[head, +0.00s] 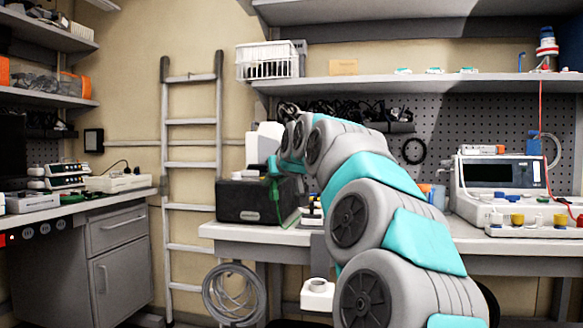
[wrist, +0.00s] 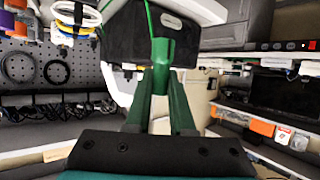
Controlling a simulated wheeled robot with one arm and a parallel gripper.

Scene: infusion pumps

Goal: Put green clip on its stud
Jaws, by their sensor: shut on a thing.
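My gripper (wrist: 163,84) is shut on the green clip (wrist: 162,58) in the wrist view, with the clip's body sticking out past the fingertips. A thin green wire (wrist: 148,17) runs from the clip toward the top edge. The black box also shows behind the clip in the wrist view (wrist: 124,40). I cannot make out the stud, nor whether the clip touches the box.
The white bench (head: 250,235) carries the box, with a pump unit (head: 500,185) to the right. My arm hides the bench's middle. A ladder (head: 191,170) leans against the wall at left. A shelf (head: 400,82) hangs above, and a coiled cable (head: 232,293) hangs below.

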